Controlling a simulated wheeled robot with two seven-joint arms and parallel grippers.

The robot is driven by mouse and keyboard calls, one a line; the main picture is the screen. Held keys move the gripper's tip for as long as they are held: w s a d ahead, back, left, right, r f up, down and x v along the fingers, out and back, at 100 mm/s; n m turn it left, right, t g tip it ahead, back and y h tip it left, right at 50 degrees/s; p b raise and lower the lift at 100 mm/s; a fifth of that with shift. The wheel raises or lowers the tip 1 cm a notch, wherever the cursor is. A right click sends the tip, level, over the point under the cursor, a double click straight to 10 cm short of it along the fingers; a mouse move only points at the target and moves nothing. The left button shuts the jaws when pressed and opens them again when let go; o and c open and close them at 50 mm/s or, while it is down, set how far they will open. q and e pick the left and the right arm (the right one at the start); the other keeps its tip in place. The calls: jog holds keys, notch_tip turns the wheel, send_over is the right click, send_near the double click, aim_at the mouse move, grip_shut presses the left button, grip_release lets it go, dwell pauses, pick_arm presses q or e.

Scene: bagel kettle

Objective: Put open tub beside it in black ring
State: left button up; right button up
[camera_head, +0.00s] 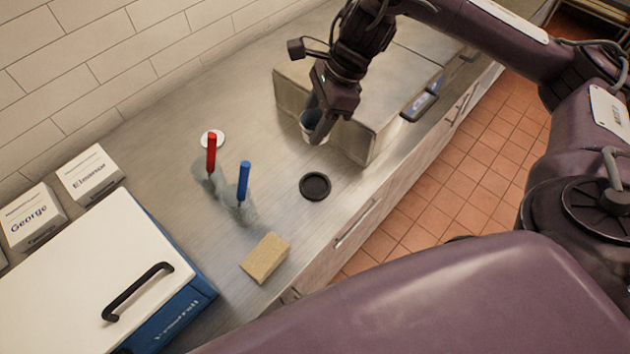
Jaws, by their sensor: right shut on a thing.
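A small light grey tub (307,121) is at my right gripper (318,128), which reaches down from the top right and is shut on it. The finger covers part of the tub, and I cannot tell whether its base touches the counter. The black ring (303,187) lies flat on the steel counter, below the tub in the picture and apart from it. The ring has a dark middle with nothing in it. My left gripper is not in view.
A boxy metal appliance (375,133) stands right behind the tub. Red-handled (211,152) and blue-handled (244,178) tools stand left of the ring. A tan sponge (265,258) lies below them. A white-lidded blue box (180,317) fills the lower left. Counter around the ring is clear.

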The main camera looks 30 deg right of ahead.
notch_tip(320, 180, down, 14)
jog(key=shift+f+b, duration=0.25)
jog(key=shift+b, duration=0.5)
notch_tip(320, 180, down, 4)
jog(key=shift+s+r+p, duration=0.1)
jog(key=shift+p, duration=0.45)
jog(key=shift+f, duration=0.65)
jog(key=o, duration=0.9)
jog(key=shift+o, duration=0.2)
jog(key=shift+r, duration=0.2)
